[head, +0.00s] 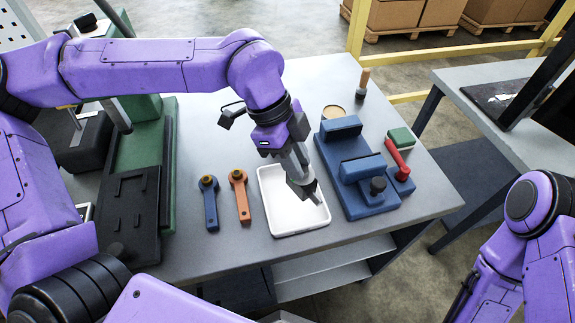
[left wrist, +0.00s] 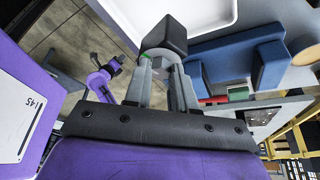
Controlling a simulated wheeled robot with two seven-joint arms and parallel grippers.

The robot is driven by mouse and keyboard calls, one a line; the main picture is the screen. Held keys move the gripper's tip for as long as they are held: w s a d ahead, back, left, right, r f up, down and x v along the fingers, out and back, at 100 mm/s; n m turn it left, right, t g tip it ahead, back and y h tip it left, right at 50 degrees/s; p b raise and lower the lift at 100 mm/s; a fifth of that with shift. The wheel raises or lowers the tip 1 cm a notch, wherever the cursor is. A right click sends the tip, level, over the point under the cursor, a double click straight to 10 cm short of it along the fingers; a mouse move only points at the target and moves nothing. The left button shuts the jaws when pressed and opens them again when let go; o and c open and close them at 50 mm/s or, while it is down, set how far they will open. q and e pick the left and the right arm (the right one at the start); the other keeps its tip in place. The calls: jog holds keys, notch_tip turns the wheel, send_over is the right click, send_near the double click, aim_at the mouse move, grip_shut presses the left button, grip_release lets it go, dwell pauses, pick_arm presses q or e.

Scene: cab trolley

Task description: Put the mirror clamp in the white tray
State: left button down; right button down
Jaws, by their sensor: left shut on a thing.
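My left gripper (head: 301,178) is over the white tray (head: 272,204) in the head view, pointing down. It is shut on the mirror clamp (head: 309,192), a small dark grey piece. In the left wrist view the clamp (left wrist: 167,38) shows as a dark block with a grey rounded part between the fingertips (left wrist: 165,72). The tray's white rim (left wrist: 228,22) is close beyond it. I cannot tell whether the clamp touches the tray floor. My right arm is at the right edge of the head view; its fingers cannot be made out.
A blue fixture (head: 366,204) stands just right of the tray, with a red-handled tool (head: 398,157) beside it. Blue (head: 210,205) and orange (head: 241,197) levers lie to the left. A green and black machine (head: 137,200) stands farther left. A wood-handled tool (head: 362,84) stands at the back.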

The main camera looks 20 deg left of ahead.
aim_at(286, 174)
pick_arm(q)
jog(key=shift+w+a+f, duration=0.4)
jog(key=shift+w+f, duration=0.2)
jog(key=shift+a+f, duration=0.2)
jog(key=shift+a, duration=0.05)
jog(key=f, duration=0.1)
jog(key=s+f, duration=0.1)
jog(key=f, duration=0.1)
jog(key=shift+s+a+f+p, duration=0.1)
jog(key=shift+s+a+p, duration=0.1)
jog(key=shift+a+p, duration=0.1)
jog(key=shift+w+f, duration=0.25)
jog(key=shift+w, duration=0.15)
jog(key=c, duration=1.1)
grip_release()
jog(key=shift+s, duration=0.1)
jog(key=shift+o, duration=0.8)
jog(key=shift+s, duration=0.1)
jog(key=v, duration=1.2)
jog(key=shift+b, duration=0.4)
jog(key=shift+d+r, duration=0.1)
jog(key=shift+r, duration=0.05)
